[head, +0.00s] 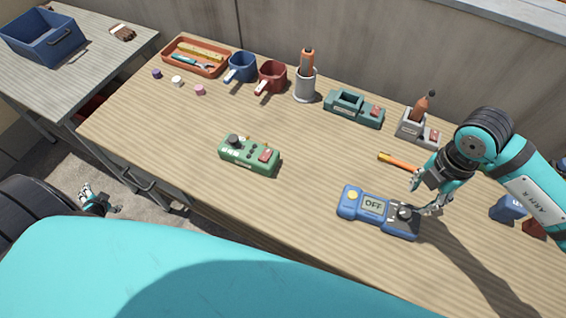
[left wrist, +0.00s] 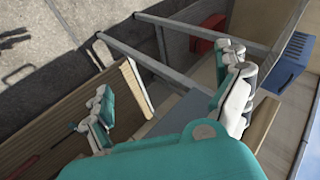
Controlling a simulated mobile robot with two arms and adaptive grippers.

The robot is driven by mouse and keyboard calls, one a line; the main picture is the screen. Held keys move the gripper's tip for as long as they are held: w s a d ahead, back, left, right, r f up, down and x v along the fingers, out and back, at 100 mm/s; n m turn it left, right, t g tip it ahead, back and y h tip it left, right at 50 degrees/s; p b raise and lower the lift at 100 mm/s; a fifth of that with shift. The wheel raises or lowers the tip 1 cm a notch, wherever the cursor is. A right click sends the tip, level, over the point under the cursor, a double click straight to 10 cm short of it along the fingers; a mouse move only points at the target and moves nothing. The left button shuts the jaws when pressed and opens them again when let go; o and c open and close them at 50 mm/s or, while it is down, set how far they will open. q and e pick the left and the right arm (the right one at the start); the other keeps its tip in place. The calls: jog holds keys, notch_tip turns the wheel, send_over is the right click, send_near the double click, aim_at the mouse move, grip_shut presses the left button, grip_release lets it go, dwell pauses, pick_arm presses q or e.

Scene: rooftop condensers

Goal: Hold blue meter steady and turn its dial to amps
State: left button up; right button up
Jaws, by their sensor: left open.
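The blue meter (head: 376,211) lies on the wooden workbench, near its front edge. Its display reads OFF, a yellow round button is at its left end, and a dark dial (head: 404,212) is at its right end. My right gripper (head: 420,196) is just above and to the right of the dial, with its fingers apart and nothing seen between them. I cannot tell if a fingertip touches the meter. My left gripper (head: 94,199) is off the bench's left front edge, far from the meter. In the left wrist view its fingers (left wrist: 168,100) are spread and empty.
A green device (head: 249,155) lies left of the meter. An orange-handled tool (head: 398,161) lies behind it. Mugs, a tray (head: 220,72), a grey holder (head: 305,86) and a teal device (head: 354,109) line the back. A blue block (head: 508,208) is at right. Bench between is clear.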

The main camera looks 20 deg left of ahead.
pick_arm(q)
jog(key=w+a+r+t+y, duration=0.1)
jog(key=w+a+r, duration=0.35)
jog(key=r, duration=0.35)
jog(key=w+a+r+t+y, duration=0.1)
jog(key=w+a+r+t, duration=0.15)
jog(key=a+r, duration=0.5)
jog(key=w+a+r+y, duration=0.1)
jog(key=w+a+r, duration=0.25)
jog(key=r, duration=0.55)
jog(key=w+r+m+t, duration=0.3)
jog(key=w+r, duration=0.6)
jog(key=r, duration=0.3)
jog(key=n+g+h, duration=1.1)
jog(key=n+h, duration=1.1)
jog(key=h, duration=0.2)
send_over(341, 197)
jog(key=a, duration=1.6)
jog(key=f, duration=1.4)
jog(key=shift+s+f, duration=0.25)
jog(key=x, duration=1.7)
jog(key=shift+d+r, duration=0.15)
jog(key=shift+d, duration=0.1)
